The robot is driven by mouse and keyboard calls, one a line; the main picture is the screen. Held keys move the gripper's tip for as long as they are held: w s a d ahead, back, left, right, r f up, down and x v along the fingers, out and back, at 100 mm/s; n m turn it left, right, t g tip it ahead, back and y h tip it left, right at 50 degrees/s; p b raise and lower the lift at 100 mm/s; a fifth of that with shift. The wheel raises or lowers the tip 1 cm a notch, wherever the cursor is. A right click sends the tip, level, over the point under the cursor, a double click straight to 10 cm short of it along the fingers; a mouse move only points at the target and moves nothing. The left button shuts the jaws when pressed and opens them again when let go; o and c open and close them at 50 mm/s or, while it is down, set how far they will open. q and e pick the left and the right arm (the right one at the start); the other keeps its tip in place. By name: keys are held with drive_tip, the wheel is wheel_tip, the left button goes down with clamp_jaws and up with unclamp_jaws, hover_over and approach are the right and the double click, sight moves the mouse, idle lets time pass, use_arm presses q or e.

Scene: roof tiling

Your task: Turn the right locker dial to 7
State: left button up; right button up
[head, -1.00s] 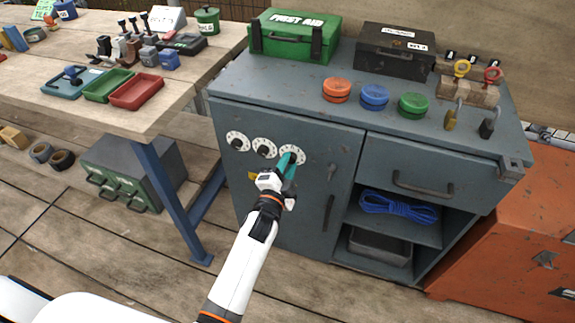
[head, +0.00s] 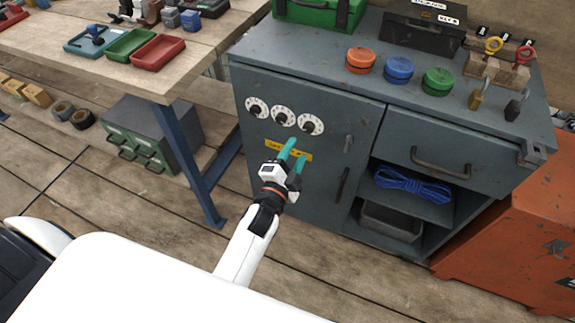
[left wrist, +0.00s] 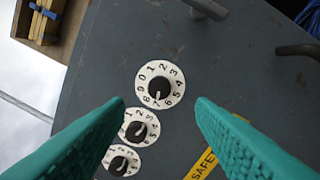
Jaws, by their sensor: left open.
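The right locker dial (head: 311,124) is a white numbered disc with a black knob, the rightmost of three on the grey cabinet door. In the left wrist view the same dial (left wrist: 160,84) shows its knob's white mark pointing at about 7. My left gripper (head: 294,152) has teal fingers. It is open and empty, just below the right dial in the head view, in front of a yellow label, and apart from the knob. In the left wrist view the dial lies beyond the gap between the fingers. My right gripper is not in view.
The middle dial (head: 283,117) and left dial (head: 255,107) sit beside it. A door handle (head: 343,184) and a small latch (head: 348,143) are to the right. The workbench (head: 110,70) with trays stands at left. Coiled blue rope (head: 405,184) lies on the open shelf.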

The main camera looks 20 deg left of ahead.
use_arm(q)
drive_tip(key=s, duration=0.5)
drive_tip(key=shift+a+f, duration=0.1)
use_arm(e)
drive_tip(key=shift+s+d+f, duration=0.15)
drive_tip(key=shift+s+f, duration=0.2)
use_arm(q)
drive_tip(key=s+a+f+n+g, duration=0.1)
drive_tip(key=s+f+n+g, duration=0.45)
drive_tip(key=f, duration=0.85)
drive_tip(key=s+a+f+n+g, duration=0.15)
drive_tip(key=s+f+g, duration=0.55)
drive_tip(key=f, duration=0.7)
drive_tip(key=s+a+f+n+g, duration=0.1)
drive_tip(key=s+f+n+g, duration=0.45)
drive_tip(key=s, duration=0.85)
drive_tip(key=s+a+r+m+p, duration=0.2)
drive_tip(key=s+p, duration=1)
drive_tip(key=p, duration=0.2)
drive_tip(key=shift+a+t+p, duration=0.25)
drive_tip(key=shift+t+p, duration=0.05)
drive_tip(key=shift+p, duration=0.05)
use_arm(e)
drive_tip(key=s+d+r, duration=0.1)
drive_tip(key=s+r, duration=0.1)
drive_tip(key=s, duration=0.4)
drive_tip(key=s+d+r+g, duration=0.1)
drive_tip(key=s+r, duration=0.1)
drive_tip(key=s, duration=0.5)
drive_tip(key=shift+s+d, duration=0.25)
